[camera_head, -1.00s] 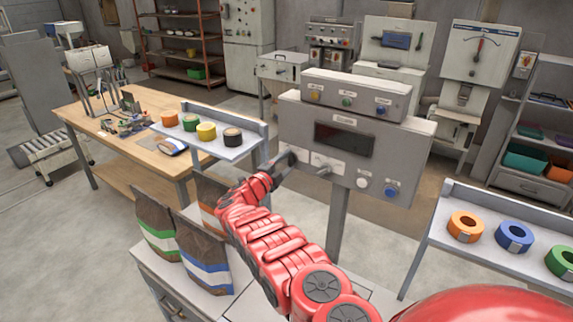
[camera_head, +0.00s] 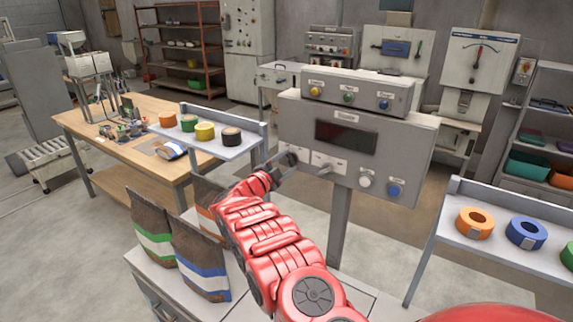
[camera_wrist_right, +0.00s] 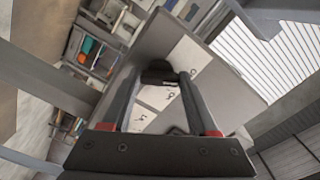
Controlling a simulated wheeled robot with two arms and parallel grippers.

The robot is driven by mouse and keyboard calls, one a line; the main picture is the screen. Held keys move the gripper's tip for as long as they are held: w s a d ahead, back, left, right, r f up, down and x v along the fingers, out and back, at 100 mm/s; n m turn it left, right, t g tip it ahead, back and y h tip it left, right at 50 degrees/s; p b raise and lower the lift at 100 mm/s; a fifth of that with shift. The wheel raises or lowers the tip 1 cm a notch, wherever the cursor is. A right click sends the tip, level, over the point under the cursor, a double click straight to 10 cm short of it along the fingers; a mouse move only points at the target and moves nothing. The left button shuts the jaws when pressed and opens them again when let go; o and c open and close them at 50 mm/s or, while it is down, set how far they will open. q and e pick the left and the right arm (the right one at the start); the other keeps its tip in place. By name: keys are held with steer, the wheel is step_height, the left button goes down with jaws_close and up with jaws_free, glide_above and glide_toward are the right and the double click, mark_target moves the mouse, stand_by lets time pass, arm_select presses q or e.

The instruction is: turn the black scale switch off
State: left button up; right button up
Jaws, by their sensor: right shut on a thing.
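The grey scale console (camera_head: 405,150) stands on a post in the middle of the head view, with a dark display on its front. The black scale switch (camera_wrist_right: 158,72) sits at the console's lower left, beside white labels. My right gripper (camera_head: 283,166) reaches up to it from below. In the wrist view, the right gripper's two fingers (camera_wrist_right: 161,78) lie on either side of the black switch and are shut on it. The fingers hide much of the switch in the head view, so its exact setting cannot be told. My left gripper is not in view.
A grey lever (camera_head: 324,170), a white knob and a blue knob (camera_head: 395,190) sit to the right on the console. A shelf with tape rolls (camera_head: 203,150) is left, another (camera_head: 500,240) right. Filled bags (camera_head: 200,262) stand on the bench below.

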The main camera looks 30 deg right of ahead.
steer(key=shift+f, duration=0.15)
steer(key=o, duration=1.4)
steer(key=shift+a+r, duration=0.2)
steer(key=p+v, duration=0.9)
steer(key=v, duration=0.8)
steer(key=shift+f, duration=0.15)
